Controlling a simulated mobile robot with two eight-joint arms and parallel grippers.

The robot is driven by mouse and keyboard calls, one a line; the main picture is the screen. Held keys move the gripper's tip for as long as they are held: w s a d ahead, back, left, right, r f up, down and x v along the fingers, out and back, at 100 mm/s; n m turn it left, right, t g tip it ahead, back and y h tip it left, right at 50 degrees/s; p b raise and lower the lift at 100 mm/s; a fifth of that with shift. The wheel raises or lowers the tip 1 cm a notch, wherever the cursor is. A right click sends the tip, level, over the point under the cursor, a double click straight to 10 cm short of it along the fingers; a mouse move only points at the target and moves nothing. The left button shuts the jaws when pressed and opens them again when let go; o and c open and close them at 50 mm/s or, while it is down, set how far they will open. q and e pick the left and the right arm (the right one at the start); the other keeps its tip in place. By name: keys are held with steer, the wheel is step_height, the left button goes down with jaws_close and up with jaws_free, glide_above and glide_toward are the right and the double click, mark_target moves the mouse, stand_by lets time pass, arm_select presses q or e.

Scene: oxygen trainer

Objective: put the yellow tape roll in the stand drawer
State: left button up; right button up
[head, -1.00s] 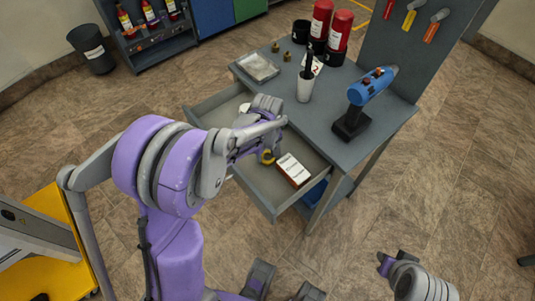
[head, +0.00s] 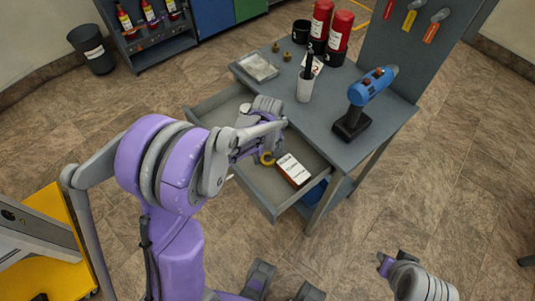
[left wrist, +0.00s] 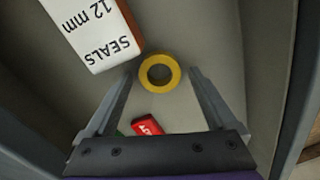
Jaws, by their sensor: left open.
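The yellow tape roll (head: 267,162) lies flat inside the open stand drawer (head: 262,199), beside a white and brown seals box (head: 292,170). My left gripper (left wrist: 162,72) is open above the drawer. In the left wrist view the yellow tape roll (left wrist: 145,75) shows between and just past the fingertips, with nothing gripped. In the head view my left wrist hides part of the drawer. My right gripper (head: 396,259) is at the lower right, away from the stand, and its jaw opening is unclear.
The seals box (left wrist: 93,35) lies close to the left finger in the wrist view. A red item (left wrist: 147,126) lies near the gripper's base.

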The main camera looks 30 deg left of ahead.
mark_target(267, 157)
arm_select(q)
step_height(267, 157, up, 11)
steer(key=p, duration=0.1)
steer(key=s+d+m+t, duration=0.1)
steer(key=s+d+m, duration=0.1)
steer(key=s, duration=0.3)
steer(key=s+d+m+t, duration=0.2)
steer(key=s+m, duration=0.2)
steer(key=s, duration=0.2)
steer(key=s+d+r+m+t, duration=0.1)
steer(key=s+d+m+t, duration=0.1)
steer(key=s+m, duration=0.2)
steer(key=shift+s+r, duration=0.1)
steer(key=shift+s, duration=1.1)
